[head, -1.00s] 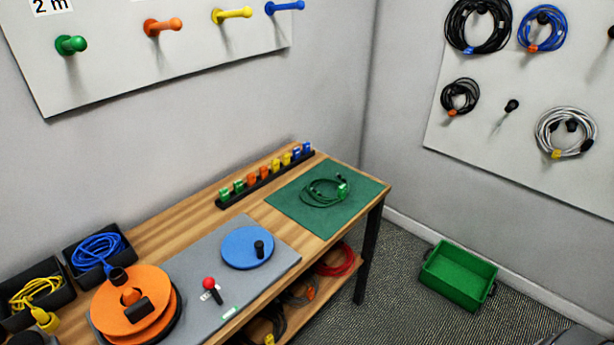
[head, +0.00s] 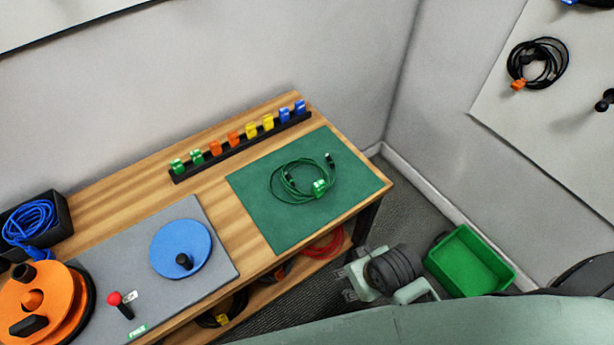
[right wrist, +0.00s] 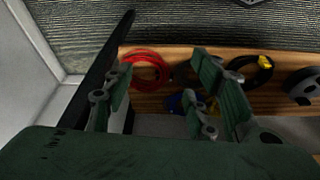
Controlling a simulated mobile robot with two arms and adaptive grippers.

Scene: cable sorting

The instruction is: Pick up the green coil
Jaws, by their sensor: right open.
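The green coil (head: 277,194) lies on a dark green mat (head: 280,231) at the right end of the wooden bench in the head view. It is a loose ring of cable with a bright green clip (head: 320,187) on its right side. My right gripper (head: 348,283) is in the lower middle of the head view, in front of the bench and apart from the coil. In the right wrist view its fingers (right wrist: 160,78) are spread, with nothing between them. The coil is not visible in the right wrist view. My left gripper is not in view.
A clip rack (head: 241,148) stands behind the mat. A blue disc (head: 180,248) and an orange reel (head: 30,296) are to the left. A red coil (right wrist: 146,70) and other coils lie on the lower shelf. A green bin (head: 468,262) sits on the floor at right.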

